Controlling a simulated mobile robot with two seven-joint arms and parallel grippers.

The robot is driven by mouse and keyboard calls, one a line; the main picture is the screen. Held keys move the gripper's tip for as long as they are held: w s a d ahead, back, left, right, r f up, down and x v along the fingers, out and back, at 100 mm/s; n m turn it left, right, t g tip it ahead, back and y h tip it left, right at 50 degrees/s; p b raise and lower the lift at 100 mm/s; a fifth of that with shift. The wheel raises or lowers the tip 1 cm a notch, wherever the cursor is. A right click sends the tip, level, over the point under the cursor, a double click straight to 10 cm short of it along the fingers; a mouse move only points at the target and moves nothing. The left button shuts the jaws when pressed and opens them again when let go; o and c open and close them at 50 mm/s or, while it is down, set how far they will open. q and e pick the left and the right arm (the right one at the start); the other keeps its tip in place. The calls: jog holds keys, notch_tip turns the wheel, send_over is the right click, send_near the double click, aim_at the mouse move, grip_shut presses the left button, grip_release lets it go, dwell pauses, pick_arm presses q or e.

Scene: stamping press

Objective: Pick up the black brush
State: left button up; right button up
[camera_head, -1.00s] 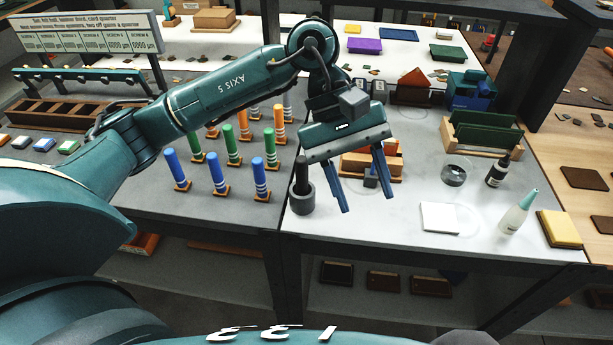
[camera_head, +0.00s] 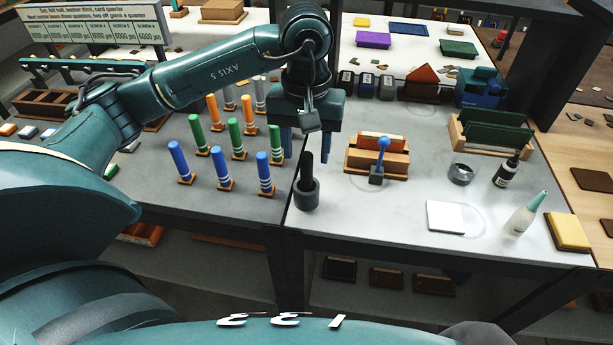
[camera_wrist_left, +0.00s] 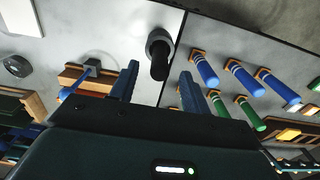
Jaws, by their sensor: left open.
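The black brush (camera_head: 307,170) stands upright in a dark round holder (camera_head: 307,198) near the front left of the light worktop. My left gripper (camera_head: 307,148) is open just behind and above it, fingers pointing down. In the left wrist view, the brush (camera_wrist_left: 159,66) shows end-on between the two open fingers (camera_wrist_left: 160,74), with the holder (camera_wrist_left: 158,38) around its far end. There is space on both sides of the brush, and I cannot tell that either finger touches it. My right gripper is not in view.
Blue, green and orange striped posts (camera_head: 233,140) stand close on the left. A wooden block stand (camera_head: 377,158) with a blue-knobbed tool (camera_head: 381,152) is to the right. A white square (camera_head: 446,217), bottles (camera_head: 522,216) and a yellow sponge-like block (camera_head: 568,232) lie farther right.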

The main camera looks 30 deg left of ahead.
aim_at(306, 168)
pick_arm(q)
notch_tip(306, 168, down, 5)
jog(key=shift+s+p, duration=0.1)
jog(key=shift+p, duration=0.55)
jog(key=shift+c, duration=0.5)
grip_shut()
